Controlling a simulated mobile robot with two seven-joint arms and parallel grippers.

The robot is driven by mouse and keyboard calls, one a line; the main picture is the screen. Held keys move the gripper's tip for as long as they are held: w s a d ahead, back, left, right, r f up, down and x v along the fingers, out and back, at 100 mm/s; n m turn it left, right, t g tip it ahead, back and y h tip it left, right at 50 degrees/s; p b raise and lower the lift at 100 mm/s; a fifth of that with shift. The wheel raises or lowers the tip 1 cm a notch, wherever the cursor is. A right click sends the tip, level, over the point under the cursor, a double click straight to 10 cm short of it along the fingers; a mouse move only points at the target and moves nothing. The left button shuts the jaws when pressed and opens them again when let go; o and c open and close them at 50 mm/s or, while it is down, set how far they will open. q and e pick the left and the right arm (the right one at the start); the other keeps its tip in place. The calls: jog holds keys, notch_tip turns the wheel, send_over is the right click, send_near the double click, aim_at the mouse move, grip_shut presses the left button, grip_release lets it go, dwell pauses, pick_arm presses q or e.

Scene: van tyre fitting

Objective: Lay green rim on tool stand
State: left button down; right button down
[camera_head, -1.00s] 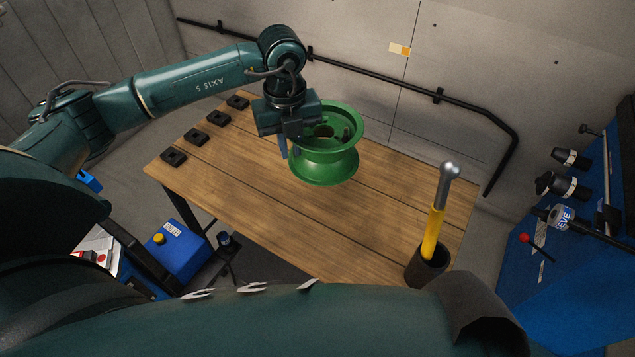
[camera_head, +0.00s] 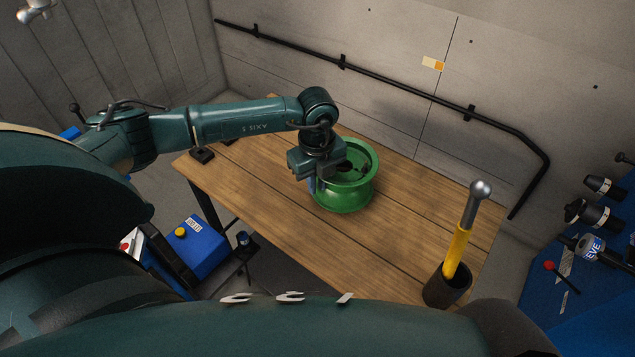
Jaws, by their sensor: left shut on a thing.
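The green rim (camera_head: 346,195) is upright on its flange, open face up, at or just above the wooden top of the tool stand (camera_head: 400,240); I cannot tell for certain whether it touches. My left gripper (camera_head: 318,183) is shut on the near left edge of the rim, with its wrist above it. The fingertips are mostly hidden by the gripper body and the rim. My right gripper is not in view.
A yellow-handled tool with a round metal head (camera_head: 459,245) stands in a dark cup (camera_head: 447,286) at the right front corner. Black square pads (camera_head: 202,155) lie at the left edge. A black pipe (camera_head: 405,87) runs along the wall behind. The wood between rim and cup is clear.

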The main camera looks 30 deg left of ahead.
pick_arm(q)
jog(key=shift+f, duration=0.4)
jog(key=shift+f, duration=0.2)
jog(key=c, duration=1.5)
grip_release()
jog(key=shift+o, duration=0.2)
jog(key=shift+r, duration=0.3)
notch_tip(320, 180, up, 11)
jog(key=shift+r, duration=0.4)
